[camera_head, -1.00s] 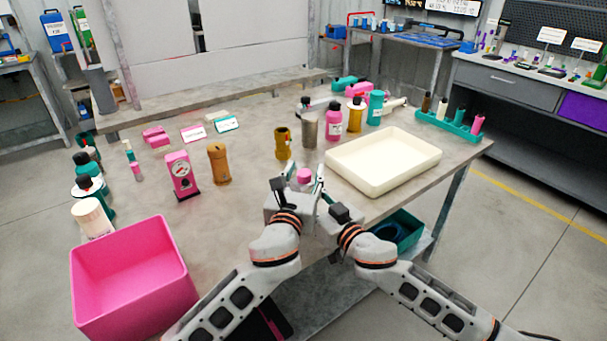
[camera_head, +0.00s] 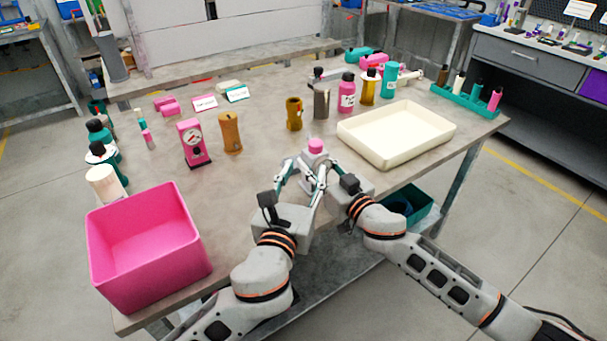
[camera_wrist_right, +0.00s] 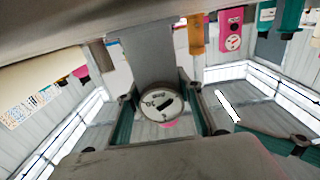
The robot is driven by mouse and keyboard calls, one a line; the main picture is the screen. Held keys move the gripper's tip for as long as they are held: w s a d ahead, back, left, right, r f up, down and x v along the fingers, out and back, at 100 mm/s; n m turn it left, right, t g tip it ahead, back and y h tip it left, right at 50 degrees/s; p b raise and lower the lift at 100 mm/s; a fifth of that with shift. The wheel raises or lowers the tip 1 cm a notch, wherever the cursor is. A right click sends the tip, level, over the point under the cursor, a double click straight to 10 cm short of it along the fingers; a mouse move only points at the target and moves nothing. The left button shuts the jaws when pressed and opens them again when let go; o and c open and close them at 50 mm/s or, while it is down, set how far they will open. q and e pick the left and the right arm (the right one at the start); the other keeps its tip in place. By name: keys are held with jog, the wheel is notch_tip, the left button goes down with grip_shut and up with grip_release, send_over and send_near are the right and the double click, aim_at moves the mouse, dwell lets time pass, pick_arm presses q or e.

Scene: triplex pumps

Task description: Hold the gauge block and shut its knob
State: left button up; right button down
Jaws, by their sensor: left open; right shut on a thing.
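The gauge block is a small grey block with a round white dial (camera_wrist_right: 160,103) and a pink knob. In the head view its pink knob (camera_head: 315,145) shows above my fingers near the table's front edge; most of the block is hidden there. My right gripper (camera_head: 319,168) is shut on the block, with its teal fingers (camera_wrist_right: 161,112) on either side of the dial in the right wrist view. My left gripper (camera_head: 302,174) is open, its fingers spread just beside and in front of the block. I cannot tell whether it touches the block.
A cream tray (camera_head: 440,144) lies right of the grippers, and a pink bin (camera_head: 150,268) stands front left. A pink gauge unit (camera_head: 194,143), brown cylinder (camera_head: 230,132) and ochre cylinder (camera_head: 294,114) stand behind.

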jog(key=c, duration=1.3)
grip_release()
